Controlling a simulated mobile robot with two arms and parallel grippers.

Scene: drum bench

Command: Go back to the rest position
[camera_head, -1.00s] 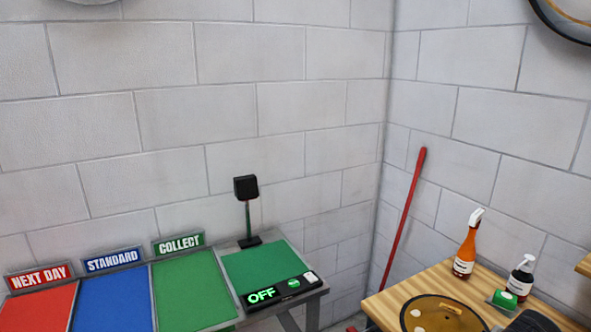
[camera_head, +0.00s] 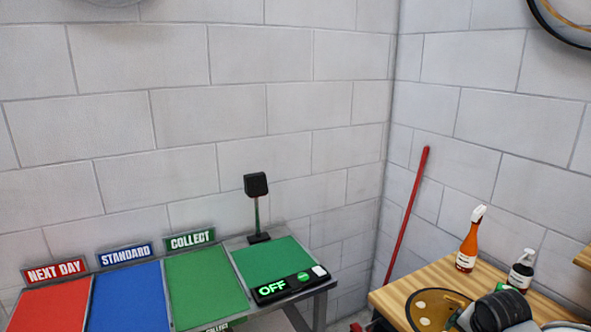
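A dark, rounded part with grey beside it (camera_head: 500,310), which looks like part of my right arm, reaches in at the bottom right over the wooden table (camera_head: 425,276). It covers part of the round golden plate (camera_head: 428,310). No fingertips can be made out there, so whether the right gripper is open or shut does not show. My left gripper is out of view.
Red (camera_head: 48,310), blue (camera_head: 128,298) and green (camera_head: 207,285) mats lie left of a panel reading OFF (camera_head: 288,286). A black-headed post (camera_head: 256,184) stands behind it. A red pole (camera_head: 408,215) leans in the corner.

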